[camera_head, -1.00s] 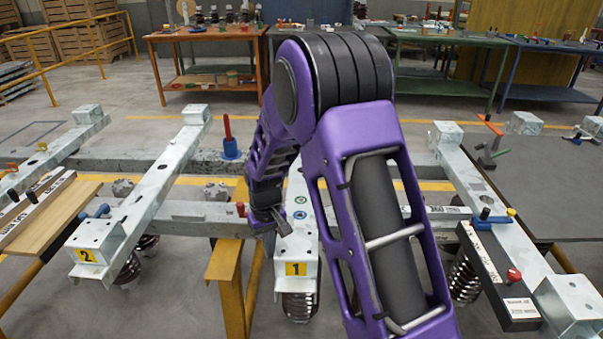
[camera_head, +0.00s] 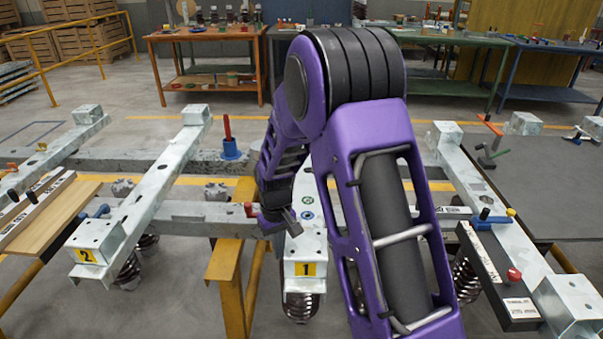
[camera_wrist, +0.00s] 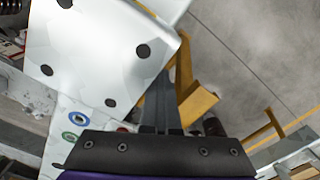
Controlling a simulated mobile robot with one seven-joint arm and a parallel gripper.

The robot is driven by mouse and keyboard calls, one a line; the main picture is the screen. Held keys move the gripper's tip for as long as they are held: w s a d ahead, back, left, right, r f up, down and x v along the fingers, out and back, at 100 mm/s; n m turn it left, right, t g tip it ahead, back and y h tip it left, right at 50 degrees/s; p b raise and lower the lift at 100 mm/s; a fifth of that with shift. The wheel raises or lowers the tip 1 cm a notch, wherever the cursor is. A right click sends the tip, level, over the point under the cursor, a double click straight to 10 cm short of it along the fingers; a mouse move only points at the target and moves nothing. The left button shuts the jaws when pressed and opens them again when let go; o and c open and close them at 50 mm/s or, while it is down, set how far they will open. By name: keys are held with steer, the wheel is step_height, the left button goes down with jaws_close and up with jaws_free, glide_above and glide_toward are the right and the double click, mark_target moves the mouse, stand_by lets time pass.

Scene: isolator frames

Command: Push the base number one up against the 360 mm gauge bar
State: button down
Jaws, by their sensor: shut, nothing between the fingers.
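Base number one, a galvanised beam with a yellow "1" label (camera_head: 305,269), lies lengthwise in the middle of the head view. Its near raised block has a holed top plate (camera_wrist: 100,50), seen large in the wrist view. My gripper (camera_head: 290,228) is shut and empty, low at the left side of this base. In the wrist view its fingers (camera_wrist: 168,100) lie against or very near the plate's edge; contact is not certain.
Base number two (camera_head: 88,255) stands to the left, clear of my gripper. A black labelled bar (camera_head: 497,270) lies by the right-hand beam (camera_head: 520,245). A red-handled tool in a blue holder (camera_head: 230,148) stands on the rear cross rail. My arm hides the area right of base one.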

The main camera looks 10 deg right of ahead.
mark_target(315, 243)
steer(key=shift+s+d+f, duration=0.1)
steer(key=shift+s+d, duration=0.1)
steer(key=shift+d, duration=0.55)
steer(key=shift+s+d+r, duration=0.1)
steer(key=shift+s+d, duration=0.1)
steer(key=shift+d, duration=0.55)
steer(key=shift+s+d+f, duration=0.1)
steer(key=shift+s+d, duration=0.1)
steer(key=shift+d, duration=0.7)
steer(key=shift+s+d, duration=0.25)
steer(key=shift+d, duration=0.65)
steer(key=shift+s+d, duration=0.2)
steer(key=shift+d, duration=0.75)
steer(key=shift+s+d, duration=0.2)
steer(key=shift+d, duration=0.75)
steer(key=shift+s+d, duration=0.2)
steer(key=shift+d, duration=0.9)
steer(key=shift+s+d, duration=0.2)
steer(key=shift+d, duration=0.45)
